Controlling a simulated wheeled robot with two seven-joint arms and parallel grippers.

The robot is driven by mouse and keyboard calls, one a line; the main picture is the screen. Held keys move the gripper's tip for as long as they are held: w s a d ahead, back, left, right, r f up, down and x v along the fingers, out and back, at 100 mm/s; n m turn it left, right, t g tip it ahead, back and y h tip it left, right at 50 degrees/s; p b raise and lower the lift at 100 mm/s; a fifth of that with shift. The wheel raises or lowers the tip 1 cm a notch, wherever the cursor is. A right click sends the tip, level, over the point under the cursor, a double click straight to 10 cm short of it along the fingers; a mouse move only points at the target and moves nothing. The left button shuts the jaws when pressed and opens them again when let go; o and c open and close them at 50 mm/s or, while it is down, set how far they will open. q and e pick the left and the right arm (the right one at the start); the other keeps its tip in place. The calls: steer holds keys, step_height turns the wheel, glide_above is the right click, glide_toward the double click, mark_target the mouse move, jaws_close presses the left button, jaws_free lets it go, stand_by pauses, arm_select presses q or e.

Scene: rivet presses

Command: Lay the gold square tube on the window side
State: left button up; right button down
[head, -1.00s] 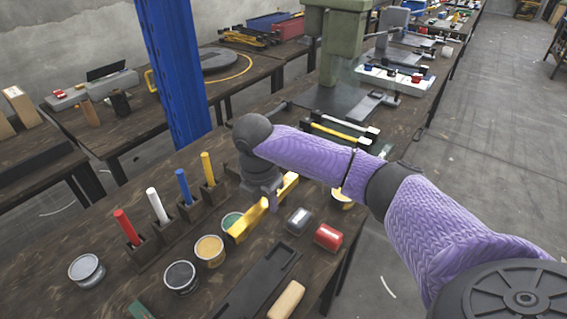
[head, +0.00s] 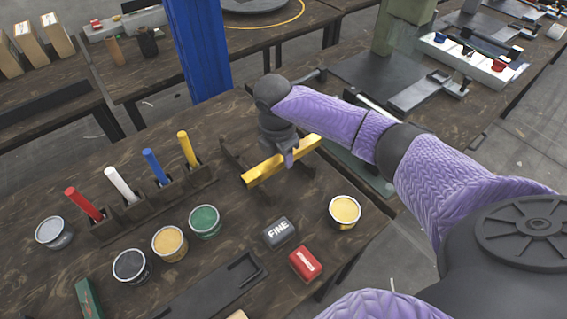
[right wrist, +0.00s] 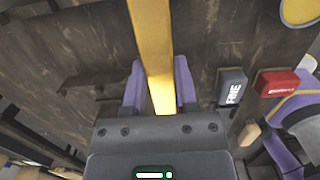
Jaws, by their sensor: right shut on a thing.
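The gold square tube (head: 263,171) is a straight yellow bar, held crosswise over the dark wooden table (head: 335,175). My right gripper (head: 290,160) is shut on it near its middle, pointing down from above. In the right wrist view the tube (right wrist: 152,35) runs lengthwise between the two purple fingers of the gripper (right wrist: 159,85). A dark wooden rest (head: 232,157) stands close under and beside the tube's left part. I cannot tell whether the tube touches it. My left gripper is not in view. Nothing in view is marked as the window side.
Red, white, blue (head: 154,166) and yellow sticks stand in dark holders. Several paint cans, including a green one (head: 205,221), stand in front. A black FINE block (head: 278,231), a red block (head: 305,264) and a yellow can (head: 344,211) lie to the right. A blue post (head: 198,50) rises behind.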

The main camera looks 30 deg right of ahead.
mark_target(283, 165)
step_height(283, 165, down, 3)
steer(key=shift+r+b, duration=0.15)
steer(key=shift+b, duration=0.25)
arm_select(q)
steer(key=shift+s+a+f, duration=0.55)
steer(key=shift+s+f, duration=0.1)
arm_select(e)
steer(key=shift+f, duration=0.5)
steer(key=shift+c, duration=2)
jaws_free()
steer(key=r+p, duration=0.1)
steer(key=r, duration=0.3)
steer(key=a+r+p, duration=0.1)
steer(key=r+p, duration=0.1)
steer(key=r, duration=0.2)
steer(key=r+p, duration=0.2)
steer(key=r, duration=0.2)
steer(key=shift+a+r, duration=0.15)
steer(key=shift+r, duration=0.1)
steer(key=shift+s+r, duration=0.1)
steer(key=shift+r, duration=0.15)
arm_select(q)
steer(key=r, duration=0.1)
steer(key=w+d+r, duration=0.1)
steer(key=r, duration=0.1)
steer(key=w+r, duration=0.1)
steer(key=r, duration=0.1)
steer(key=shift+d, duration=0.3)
